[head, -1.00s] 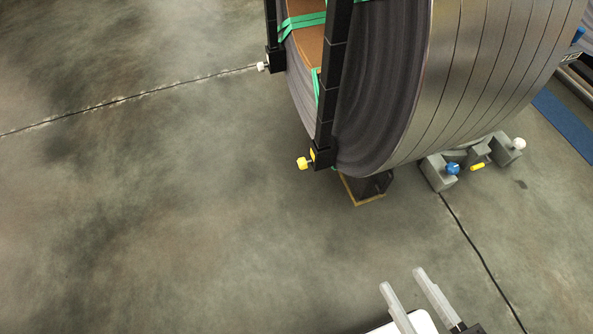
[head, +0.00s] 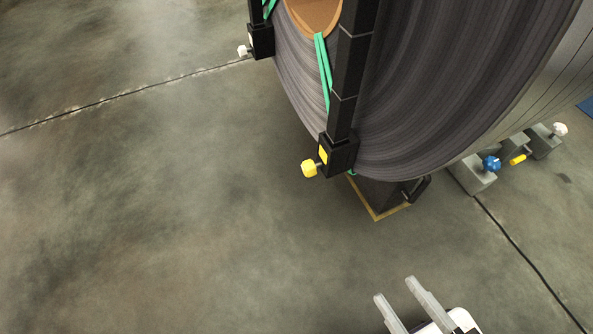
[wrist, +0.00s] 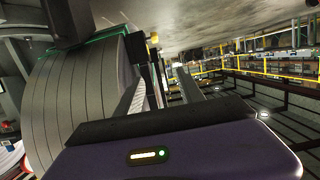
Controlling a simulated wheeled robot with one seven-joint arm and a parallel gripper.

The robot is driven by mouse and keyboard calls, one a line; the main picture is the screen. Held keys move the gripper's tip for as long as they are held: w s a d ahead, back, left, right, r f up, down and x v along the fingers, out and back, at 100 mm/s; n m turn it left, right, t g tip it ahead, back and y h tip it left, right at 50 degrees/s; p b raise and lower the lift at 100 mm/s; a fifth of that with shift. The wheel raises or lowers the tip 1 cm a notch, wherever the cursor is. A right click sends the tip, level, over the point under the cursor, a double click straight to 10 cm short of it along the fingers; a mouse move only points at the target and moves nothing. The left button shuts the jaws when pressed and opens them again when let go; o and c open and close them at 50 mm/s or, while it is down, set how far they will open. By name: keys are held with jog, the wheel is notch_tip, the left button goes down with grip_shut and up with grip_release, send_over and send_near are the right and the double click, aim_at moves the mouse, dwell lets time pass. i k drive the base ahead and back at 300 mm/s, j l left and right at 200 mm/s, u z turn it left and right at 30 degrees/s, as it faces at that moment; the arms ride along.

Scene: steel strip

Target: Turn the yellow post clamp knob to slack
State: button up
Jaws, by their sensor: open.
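The yellow post clamp knob (head: 309,168) sticks out to the left from the black clamp block (head: 338,155) at the foot of the near black post (head: 350,75). A yellow patch marks the block. In the wrist view a small yellow piece (wrist: 154,38) shows near the coil's edge; I cannot tell surely if it is the same knob. My gripper (head: 394,295) is open and empty at the bottom of the head view, below and to the right of the knob and well apart from it. Its two pale fingers also show in the wrist view (wrist: 163,92).
A white knob (head: 243,51) sits on the far post's clamp. The large steel coil (head: 450,80) fills the upper right. Grey blocks with a blue knob (head: 491,163), a yellow handle (head: 517,159) and another white knob (head: 560,129) stand right. Floor left and front is clear.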

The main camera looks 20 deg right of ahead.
aim_at(309, 168)
jog(key=i+j+u, duration=0.25)
jog(key=i+j, duration=0.15)
jog(key=i+j+u, duration=0.2)
jog(key=i, duration=0.3)
